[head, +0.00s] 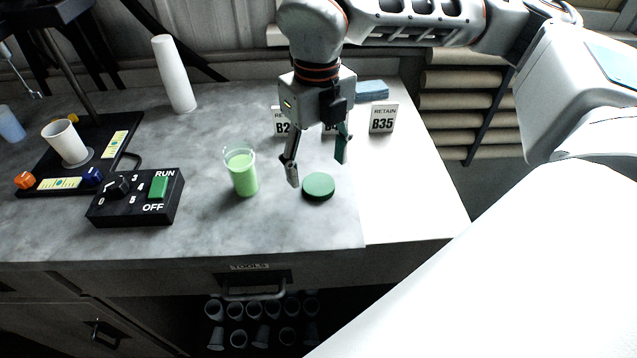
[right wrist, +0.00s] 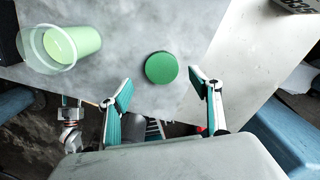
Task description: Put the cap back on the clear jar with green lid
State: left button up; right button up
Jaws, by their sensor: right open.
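The clear jar (head: 242,174) stands upright and uncapped on the grey counter, with pale green content inside. It also shows in the right wrist view (right wrist: 62,46) at the upper left. The green lid (head: 318,186) lies flat on the counter to the right of the jar, apart from it. In the right wrist view the lid (right wrist: 161,68) is just beyond the fingertips, between their lines. My right gripper (head: 318,170) is open and empty, pointing down above the lid. It shows in the right wrist view (right wrist: 160,88) with fingers spread.
A black control box (head: 136,198) with knob and RUN/OFF switch sits left of the jar. A stand with a white cup (head: 66,143) is farther left. A white cylinder (head: 174,74) and RETAIN cards (head: 382,118) stand behind. The counter's front edge is close to the lid.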

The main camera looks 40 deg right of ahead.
aim_at(320, 186)
jog(key=f, duration=0.4)
jog(key=shift+s+d, duration=0.15)
jog(key=shift+s, duration=0.15)
jog(key=shift+w+f, duration=0.1)
jog(key=shift+f, duration=0.2)
jog(key=c, duration=0.8)
